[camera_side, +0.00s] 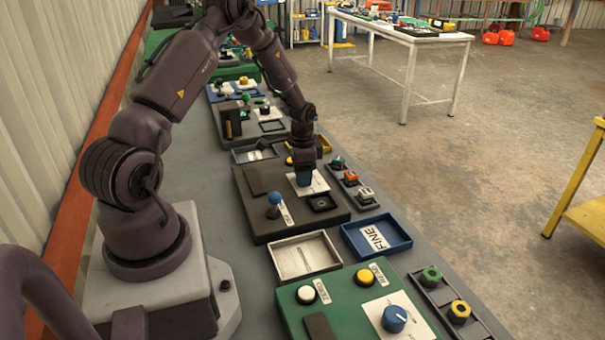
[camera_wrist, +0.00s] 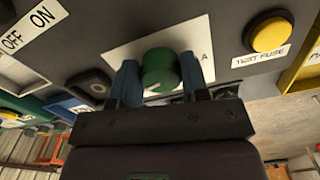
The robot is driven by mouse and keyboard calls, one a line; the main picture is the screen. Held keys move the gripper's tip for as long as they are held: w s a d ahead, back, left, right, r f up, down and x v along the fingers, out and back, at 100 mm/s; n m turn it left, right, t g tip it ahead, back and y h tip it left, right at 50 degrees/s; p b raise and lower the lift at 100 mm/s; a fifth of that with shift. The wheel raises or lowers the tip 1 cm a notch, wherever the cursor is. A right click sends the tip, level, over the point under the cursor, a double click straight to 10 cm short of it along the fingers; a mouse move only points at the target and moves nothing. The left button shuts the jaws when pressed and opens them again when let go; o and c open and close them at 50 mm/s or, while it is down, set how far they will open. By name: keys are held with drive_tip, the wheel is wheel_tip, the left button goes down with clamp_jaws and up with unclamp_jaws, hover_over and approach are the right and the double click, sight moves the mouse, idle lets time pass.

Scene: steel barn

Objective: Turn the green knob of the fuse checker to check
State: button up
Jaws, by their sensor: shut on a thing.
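The green knob (camera_wrist: 160,68) sits on a white plate (camera_wrist: 115,62) on the dark fuse checker panel (camera_side: 247,184). A pale mark shows low on the knob's side. A letter "A" is printed on the plate to its right; the other dial markings are hidden or out of sight. My gripper (camera_wrist: 160,80) is shut on the knob, with one blue finger on its left and one on its right. In the side view my gripper (camera_side: 304,179) points down over the white plate, and its fingers hide the knob.
A yellow button (camera_wrist: 269,35) labelled "TEST FUSE" is to the right in the wrist view. A blue-topped lever (camera_side: 273,199) with an ON/OFF label stands on the panel's near side. Fuse-like parts sit in a rack (camera_side: 351,182) beside it. A blue tray (camera_side: 353,240) lies nearer the camera.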

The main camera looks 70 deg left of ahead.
idle(0.4)
drive_tip(key=o, duration=0.9)
wheel_tip(320, 180, up, 13)
drive_tip(key=s+d+r+t, duration=0.2)
drive_tip(key=s+d+r, duration=0.2)
drive_tip(key=d+r, duration=0.2)
drive_tip(key=s+d+r+n+t, duration=0.1)
drive_tip(key=s+d+r, duration=0.4)
drive_tip(key=d, duration=0.6)
drive_tip(key=s+d+r+n+t, duration=0.1)
drive_tip(key=s+d+r+t, duration=0.1)
drive_tip(key=s+d+r, duration=0.3)
drive_tip(key=shift+s+d+r+t, duration=0.1)
drive_tip(key=shift+d+r, duration=0.25)
drive_tip(key=shift+d, duration=0.4)
drive_tip(key=shift+s+d+r+t, duration=0.1)
drive_tip(key=shift+d+r, duration=0.3)
drive_tip(key=shift+d, duration=0.3)
drive_tip(key=shift+s+d+r+t, duration=0.1)
drive_tip(key=shift+d+r, duration=0.25)
drive_tip(key=shift+d, duration=0.4)
